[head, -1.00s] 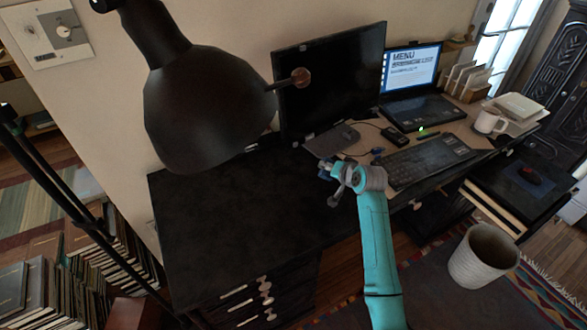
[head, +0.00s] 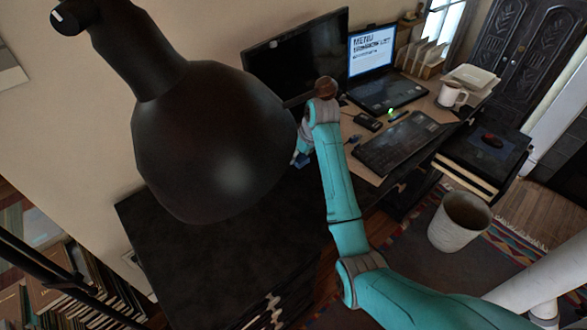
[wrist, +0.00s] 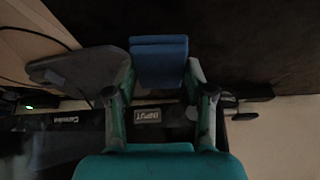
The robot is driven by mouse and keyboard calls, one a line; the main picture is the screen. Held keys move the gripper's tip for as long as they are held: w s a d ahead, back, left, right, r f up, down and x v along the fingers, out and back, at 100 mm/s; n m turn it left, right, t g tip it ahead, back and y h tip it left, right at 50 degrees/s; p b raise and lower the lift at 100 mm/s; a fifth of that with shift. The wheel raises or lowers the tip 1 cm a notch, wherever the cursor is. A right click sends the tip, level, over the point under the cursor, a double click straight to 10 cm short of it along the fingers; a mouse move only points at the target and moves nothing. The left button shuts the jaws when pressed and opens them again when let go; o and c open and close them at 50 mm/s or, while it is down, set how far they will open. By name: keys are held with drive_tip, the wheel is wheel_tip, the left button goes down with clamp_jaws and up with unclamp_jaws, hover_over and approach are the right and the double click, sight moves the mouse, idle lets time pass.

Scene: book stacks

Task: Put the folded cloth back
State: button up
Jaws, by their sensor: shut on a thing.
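The folded cloth (wrist: 159,62) is a blue, thick block in the wrist view. My gripper (wrist: 160,76) is shut on it, with one finger at each side. In the head view, a small blue part of the cloth (head: 300,161) shows at the end of my arm, beside the large dark lamp shade and over the black desk (head: 215,240). The lamp partly hides the gripper there. I cannot tell how high the cloth is above the desk.
The dark lamp (head: 215,140) fills much of the head view, close to my arm. A monitor (head: 295,62), laptop (head: 375,70), keyboard (head: 400,143) and mug (head: 452,94) stand on the desk's right part. The desk's left part looks bare. A bin (head: 460,222) stands on the floor.

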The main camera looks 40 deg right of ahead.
sight(296, 172)
drive_tip(key=shift+f, duration=3.2)
drive_tip(key=shift+f, duration=0.1)
drive_tip(key=o, duration=1)
drive_tip(key=v, duration=1.2)
